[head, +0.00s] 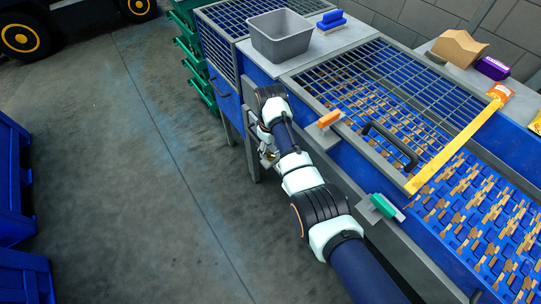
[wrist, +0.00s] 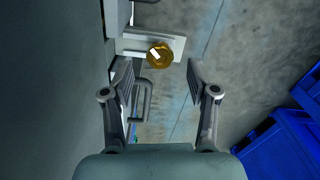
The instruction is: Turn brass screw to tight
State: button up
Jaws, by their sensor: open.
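The brass screw (wrist: 161,57) is a round golden knob with a short white mark on its face. It sits on a pale grey bracket (wrist: 128,45) at the upper middle of the wrist view. My gripper (wrist: 159,76) is open, with one finger on each side and just below the screw in the picture. The fingers look apart from the screw, and nothing is between them. In the head view my gripper (head: 267,150) is low beside the machine's side, and my arm hides much of that area. I cannot clearly make out the screw there.
The blue conveyor machine (head: 254,82) has a mesh guard (head: 375,85) with a yellow edge (head: 455,145). An orange-handled tool (head: 329,118) and a green-handled one (head: 383,205) are on its side. A grey handle (wrist: 146,100) is near my left finger. Blue bins (head: 15,190) stand left; floor between is clear.

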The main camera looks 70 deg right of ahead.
aim_at(271, 156)
notch_tip(271, 156, down, 3)
jog(key=shift+f+b, duration=0.15)
jog(key=shift+b, duration=0.45)
jog(key=shift+c, duration=0.2)
grip_shut()
jog(key=shift+m+p, duration=0.3)
jog(key=shift+p, duration=0.2)
jog(key=shift+r+m+p, duration=0.2)
jog(key=shift+m+p, duration=0.6)
jog(key=shift+p, duration=0.15)
jog(key=shift+f+m+p, duration=0.15)
jog(key=shift+m+p, duration=0.75)
jog(key=shift+m, duration=1.1)
